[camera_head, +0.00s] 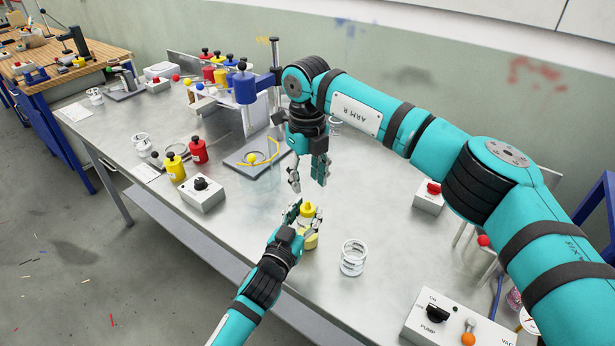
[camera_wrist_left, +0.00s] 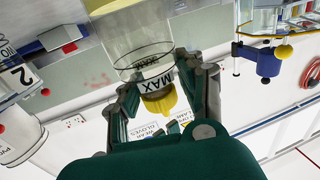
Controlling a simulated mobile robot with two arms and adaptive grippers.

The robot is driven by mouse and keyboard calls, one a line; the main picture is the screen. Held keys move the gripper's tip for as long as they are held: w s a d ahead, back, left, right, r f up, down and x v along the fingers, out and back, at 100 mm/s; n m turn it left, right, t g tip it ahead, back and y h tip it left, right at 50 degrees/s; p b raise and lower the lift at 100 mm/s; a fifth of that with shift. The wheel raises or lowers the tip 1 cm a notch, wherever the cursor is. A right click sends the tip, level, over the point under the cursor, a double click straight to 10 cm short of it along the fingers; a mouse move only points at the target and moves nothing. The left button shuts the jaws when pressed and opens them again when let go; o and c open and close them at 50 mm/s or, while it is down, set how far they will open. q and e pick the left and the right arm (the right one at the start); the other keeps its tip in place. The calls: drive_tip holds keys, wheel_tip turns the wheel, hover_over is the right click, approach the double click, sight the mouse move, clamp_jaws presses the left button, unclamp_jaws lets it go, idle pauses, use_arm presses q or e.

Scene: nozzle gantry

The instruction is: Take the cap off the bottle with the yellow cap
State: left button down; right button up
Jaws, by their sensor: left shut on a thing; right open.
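The bottle (camera_head: 311,228) with the yellow cap (camera_head: 307,209) is near the middle of the bench in the head view. My left gripper (camera_head: 302,221) is shut around its upper part from the near side. In the left wrist view the clear bottle (camera_wrist_left: 135,38), marked MAX, appears inverted, with its yellow cap (camera_wrist_left: 160,101) between the fingers. The cap is on the bottle. I cannot tell whether the bottle touches the bench. My right gripper (camera_head: 308,187) is open and empty, pointing down just above the cap, apart from it.
A clear ribbed jar (camera_head: 353,257) stands close on the right. A grey knob box (camera_head: 203,194), a yellow bottle (camera_head: 175,168) and a red bottle (camera_head: 198,151) stand left. The gantry (camera_head: 276,75) rises behind. A pump box (camera_head: 436,318) is at front right.

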sight(308, 202)
use_arm(q)
drive_tip(key=shift+f, duration=0.4)
use_arm(e)
drive_tip(key=shift+f, duration=0.1)
wheel_tip(308, 202, down, 8)
drive_tip(key=shift+r, duration=0.2)
clamp_jaws()
drive_tip(key=n, duration=0.6)
drive_tip(key=shift+o, duration=1.3)
unclamp_jaws()
